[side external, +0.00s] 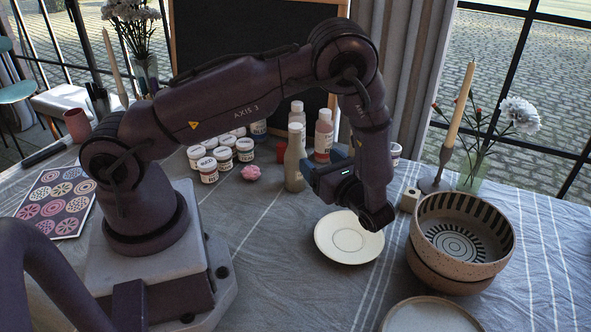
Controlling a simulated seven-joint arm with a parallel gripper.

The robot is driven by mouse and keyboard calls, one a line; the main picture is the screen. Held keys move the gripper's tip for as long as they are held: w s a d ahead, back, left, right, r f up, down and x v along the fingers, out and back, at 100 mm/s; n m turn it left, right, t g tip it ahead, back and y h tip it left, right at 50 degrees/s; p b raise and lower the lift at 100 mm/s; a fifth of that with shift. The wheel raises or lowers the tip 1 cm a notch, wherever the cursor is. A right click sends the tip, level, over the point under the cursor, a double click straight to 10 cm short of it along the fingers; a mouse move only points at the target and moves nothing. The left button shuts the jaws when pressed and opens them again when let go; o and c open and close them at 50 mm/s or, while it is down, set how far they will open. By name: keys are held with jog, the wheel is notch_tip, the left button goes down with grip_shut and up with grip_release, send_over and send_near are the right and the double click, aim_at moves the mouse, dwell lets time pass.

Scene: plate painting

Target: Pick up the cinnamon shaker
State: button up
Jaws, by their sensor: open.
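I cannot pick out a cinnamon shaker by any readable label. A tall beige-olive bottle (294,172) stands upright on the cloth beside my gripper. My gripper (309,172) is at the end of my arm, low over the table, pointing left towards this bottle. It is open; its fingers are small and dark here, and I cannot tell whether they touch or flank the bottle. A cream saucer (331,245) lies below and right of the gripper, under my wrist.
Stacked speckled bowls (462,270), a small beige block (410,200) and a candle holder (440,172) are right. The front middle cloth (290,295) is clear.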

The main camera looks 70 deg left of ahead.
aim_at(299, 143)
jog(key=a, duration=0.4)
jog(key=s+a, duration=0.1)
jog(key=a, duration=0.1)
jog(key=shift+s+a+f, duration=0.1)
jog(key=shift+s+a, duration=0.05)
jog(key=shift+a, duration=0.7)
jog(key=shift+s+a+f, duration=0.1)
jog(key=shift+s+a, duration=0.05)
jog(key=shift+a, duration=0.75)
jog(key=shift+s+a+f, duration=0.1)
jog(key=shift+s+a, duration=0.05)
jog(key=shift+a, duration=0.7)
jog(key=shift+r, duration=0.1)
grip_shut()
